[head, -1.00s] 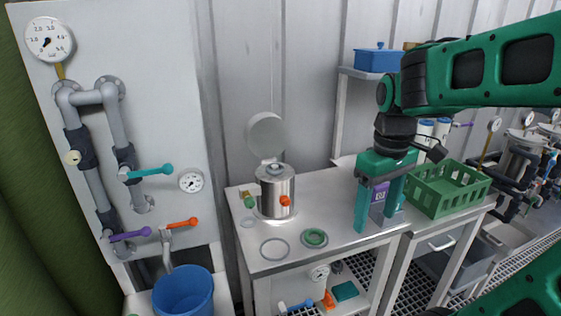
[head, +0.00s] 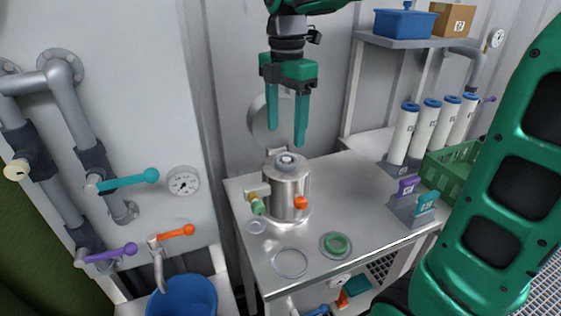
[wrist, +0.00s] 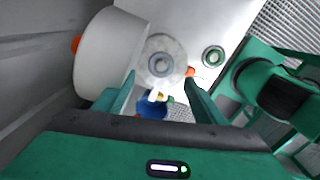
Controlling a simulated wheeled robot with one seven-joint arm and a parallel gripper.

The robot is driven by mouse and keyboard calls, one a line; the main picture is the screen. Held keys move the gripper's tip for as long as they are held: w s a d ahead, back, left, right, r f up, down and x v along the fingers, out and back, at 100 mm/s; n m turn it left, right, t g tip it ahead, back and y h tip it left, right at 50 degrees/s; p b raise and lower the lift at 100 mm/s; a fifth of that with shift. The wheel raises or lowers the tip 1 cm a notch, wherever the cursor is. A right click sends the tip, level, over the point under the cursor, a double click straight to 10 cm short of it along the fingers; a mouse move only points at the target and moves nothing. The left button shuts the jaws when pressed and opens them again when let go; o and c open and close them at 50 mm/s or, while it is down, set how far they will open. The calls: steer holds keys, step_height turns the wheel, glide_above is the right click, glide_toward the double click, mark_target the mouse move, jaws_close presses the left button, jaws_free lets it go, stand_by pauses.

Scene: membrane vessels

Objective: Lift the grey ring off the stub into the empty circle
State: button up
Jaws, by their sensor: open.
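The steel vessel (head: 287,190) stands on the bench, with a short stub and what looks like the grey ring (head: 286,160) around it on top. In the wrist view the grey ring (wrist: 162,62) appears round the stub, ahead of and between the fingers. An empty circle (head: 290,263) is marked on the bench in front of the vessel. Another circle to its right holds a green ring (head: 337,244), also seen in the wrist view (wrist: 213,56). My gripper (head: 287,140) is open and empty, pointing down above the vessel top, apart from the ring.
The vessel's raised round lid (head: 262,122) stands close behind my fingers. An orange knob (head: 300,203) and a brass-green valve (head: 256,204) stick out of the vessel. A small holder (head: 411,208), white cylinders (head: 403,133) and a green crate (head: 447,170) are to the right.

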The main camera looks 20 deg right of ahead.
mark_target(286, 158)
steer(key=shift+d+f, duration=0.15)
steer(key=shift+f, duration=0.45)
steer(key=shift+d+f, duration=0.15)
steer(key=shift+f, duration=0.45)
steer(key=shift+a+f, duration=0.15)
steer(key=shift+f, duration=2.4)
steer(key=c, duration=1.1)
